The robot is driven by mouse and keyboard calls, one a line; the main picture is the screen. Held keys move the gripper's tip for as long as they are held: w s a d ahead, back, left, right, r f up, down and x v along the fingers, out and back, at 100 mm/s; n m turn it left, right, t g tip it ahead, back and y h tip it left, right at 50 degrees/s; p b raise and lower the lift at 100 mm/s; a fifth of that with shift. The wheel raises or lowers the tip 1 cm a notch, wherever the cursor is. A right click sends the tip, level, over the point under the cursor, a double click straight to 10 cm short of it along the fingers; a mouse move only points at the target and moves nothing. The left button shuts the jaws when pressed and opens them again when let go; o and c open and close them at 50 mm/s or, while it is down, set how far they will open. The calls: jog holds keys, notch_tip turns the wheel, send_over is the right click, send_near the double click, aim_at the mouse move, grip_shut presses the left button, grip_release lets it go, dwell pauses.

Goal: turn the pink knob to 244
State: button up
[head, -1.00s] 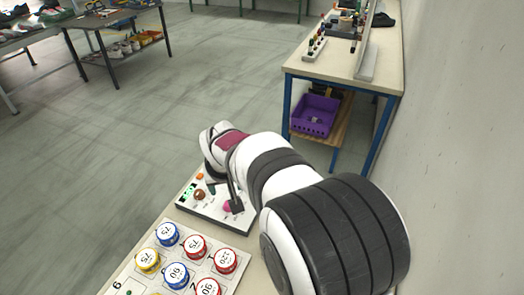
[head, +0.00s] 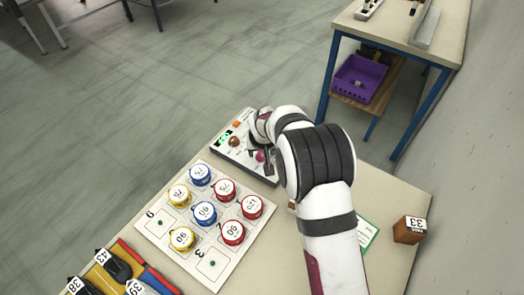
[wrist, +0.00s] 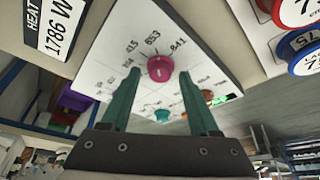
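The pink knob (wrist: 160,68) sits on a white control panel (wrist: 112,52) with printed numbers around it, among them 415, 653 and 841. A small pale mark shows on the knob, but I cannot read which number it points to. My gripper (wrist: 158,76) has its two teal fingers apart, one on each side of the knob, with visible gaps. A teal knob (wrist: 163,115) lies between the fingers nearer my palm. In the head view the pink knob (head: 260,156) shows beside my gripper (head: 268,163), whose fingers are partly hidden by my wrist.
The panel also has a brown knob (head: 235,141), an orange part (head: 239,124) and a lit green display (head: 225,136). A white board (head: 158,227) with several labelled yellow, blue and red pots stands close by. A brown block marked 33 (head: 408,231) is at right.

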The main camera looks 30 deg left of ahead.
grip_shut()
jog(key=shift+n, duration=0.3)
jog(key=n, duration=0.2)
jog(key=n+g+y, duration=0.1)
jog(key=shift+w+d+n, duration=0.15)
jog(key=shift+w+n, duration=0.05)
jog(key=shift+n, duration=0.2)
jog(key=n, duration=0.1)
jog(key=n+g, duration=0.1)
jog(key=n, duration=0.1)
jog(key=shift+w+n+g+y, duration=0.15)
jog(key=shift+n+g+y, duration=0.15)
jog(key=n+g, duration=0.1)
jog(key=n, duration=0.3)
jog(key=shift+w+g, duration=0.15)
jog(key=shift+g, duration=0.25)
jog(key=shift+w+n+g, duration=0.15)
jog(key=shift+n+g, duration=0.35)
jog(key=shift+n, duration=1.6)
